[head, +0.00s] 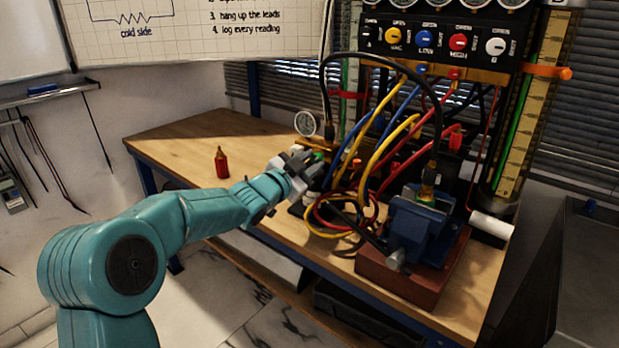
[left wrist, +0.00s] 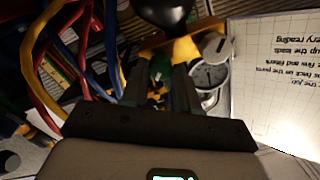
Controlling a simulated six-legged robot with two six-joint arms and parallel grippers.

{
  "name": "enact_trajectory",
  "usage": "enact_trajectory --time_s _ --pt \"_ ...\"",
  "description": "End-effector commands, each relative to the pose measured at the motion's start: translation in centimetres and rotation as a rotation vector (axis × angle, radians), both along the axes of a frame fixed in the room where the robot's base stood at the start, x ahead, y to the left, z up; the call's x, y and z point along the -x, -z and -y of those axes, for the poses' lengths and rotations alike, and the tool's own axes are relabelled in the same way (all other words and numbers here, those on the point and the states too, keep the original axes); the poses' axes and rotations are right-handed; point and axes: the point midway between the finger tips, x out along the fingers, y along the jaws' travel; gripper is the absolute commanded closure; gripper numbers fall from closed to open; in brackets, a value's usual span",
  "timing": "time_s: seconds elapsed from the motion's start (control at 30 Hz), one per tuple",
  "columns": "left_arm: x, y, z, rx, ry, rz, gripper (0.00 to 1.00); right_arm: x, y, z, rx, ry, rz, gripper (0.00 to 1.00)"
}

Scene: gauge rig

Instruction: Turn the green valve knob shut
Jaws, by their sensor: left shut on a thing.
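The green valve knob (head: 319,155) shows as a small patch of green at the tips of my left gripper (head: 306,164), by the left side of the gauge rig. The left gripper is shut on the knob, and its fingers hide most of it. In the left wrist view the two dark fingers of the left gripper (left wrist: 158,85) reach forward, with the green knob (left wrist: 160,66) between their tips. I cannot tell how far the knob is turned. My right gripper is in neither view.
A small pressure gauge (head: 306,123) stands just behind the knob. Looped hoses (head: 345,215) in several colours hang close to the gripper's right. A blue vice (head: 418,225) sits on a red-brown block. A red bottle (head: 221,162) stands on the bench's clear left part.

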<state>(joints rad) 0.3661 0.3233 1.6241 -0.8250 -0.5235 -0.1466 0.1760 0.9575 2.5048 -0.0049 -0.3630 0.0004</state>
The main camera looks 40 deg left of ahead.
Motion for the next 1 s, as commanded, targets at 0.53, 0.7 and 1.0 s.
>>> enact_trajectory --time_s 0.53,0.7,1.0 --pt "0.0 0.3 0.0 -0.513 -0.001 0.007 1.0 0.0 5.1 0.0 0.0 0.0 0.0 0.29" --pt "0.0 0.2 0.0 -0.65 -0.001 0.007 1.0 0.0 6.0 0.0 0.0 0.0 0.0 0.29" --pt "0.0 0.1 0.0 -0.813 0.0 0.009 1.0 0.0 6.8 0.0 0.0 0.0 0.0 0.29"
